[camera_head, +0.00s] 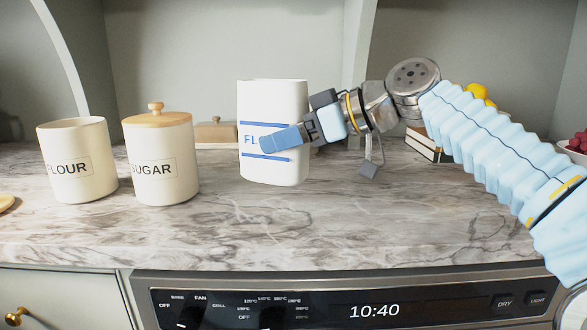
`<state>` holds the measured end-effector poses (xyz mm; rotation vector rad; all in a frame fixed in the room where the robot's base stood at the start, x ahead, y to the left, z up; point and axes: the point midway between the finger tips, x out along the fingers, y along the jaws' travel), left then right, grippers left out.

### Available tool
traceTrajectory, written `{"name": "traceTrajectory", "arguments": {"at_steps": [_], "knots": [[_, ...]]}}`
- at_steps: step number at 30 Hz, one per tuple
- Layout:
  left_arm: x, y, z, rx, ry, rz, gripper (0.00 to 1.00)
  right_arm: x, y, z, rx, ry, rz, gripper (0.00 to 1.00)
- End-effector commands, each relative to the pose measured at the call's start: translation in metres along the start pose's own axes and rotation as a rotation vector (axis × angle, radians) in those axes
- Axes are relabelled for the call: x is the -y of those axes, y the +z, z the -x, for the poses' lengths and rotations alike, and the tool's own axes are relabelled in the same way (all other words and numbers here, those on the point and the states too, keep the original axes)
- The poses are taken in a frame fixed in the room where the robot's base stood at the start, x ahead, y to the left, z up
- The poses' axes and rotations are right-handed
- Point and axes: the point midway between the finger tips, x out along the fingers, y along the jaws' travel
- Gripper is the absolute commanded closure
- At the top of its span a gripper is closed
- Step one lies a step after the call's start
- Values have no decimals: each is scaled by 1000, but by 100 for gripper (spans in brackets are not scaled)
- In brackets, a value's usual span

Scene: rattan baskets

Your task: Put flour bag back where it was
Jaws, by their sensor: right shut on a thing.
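The flour bag (274,100) is a white, upright pack with blue stripes and the letters "FL" showing, at the middle of the view. My right gripper (283,137) reaches it from the right and is shut on it. One blue finger lies across the front of the bag and hides part of the label; the other finger is hidden. I cannot tell whether the bag's bottom touches the marble counter (290,225). A white FLOUR canister (77,185) stands at the left with no lid on. My left gripper is not in view.
A SUGAR canister (160,185) with a wooden lid (156,117) stands between the FLOUR canister and the bag. A butter dish (216,133) is behind. Books (422,148) and a red fruit bowl (577,147) are at right. An oven panel (350,300) is below. The front counter is clear.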

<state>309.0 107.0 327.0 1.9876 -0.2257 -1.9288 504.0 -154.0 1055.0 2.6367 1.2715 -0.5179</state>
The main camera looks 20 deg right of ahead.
Motion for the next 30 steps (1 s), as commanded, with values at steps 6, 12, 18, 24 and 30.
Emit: {"name": "traceTrajectory", "arguments": {"at_steps": [6, 12, 18, 24, 30], "knots": [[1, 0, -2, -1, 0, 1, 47, -14, 16, -4, -3, 0, -1, 81], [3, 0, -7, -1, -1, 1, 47, -20, 43, -14, -1, 1, -2, 81], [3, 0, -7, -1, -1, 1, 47, -21, 52, -18, -3, 2, 1, 81], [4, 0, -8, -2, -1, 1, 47, -20, 52, -18, -3, 1, 0, 81], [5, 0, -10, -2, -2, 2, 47, -21, 55, -19, 0, 0, -1, 12]]}}
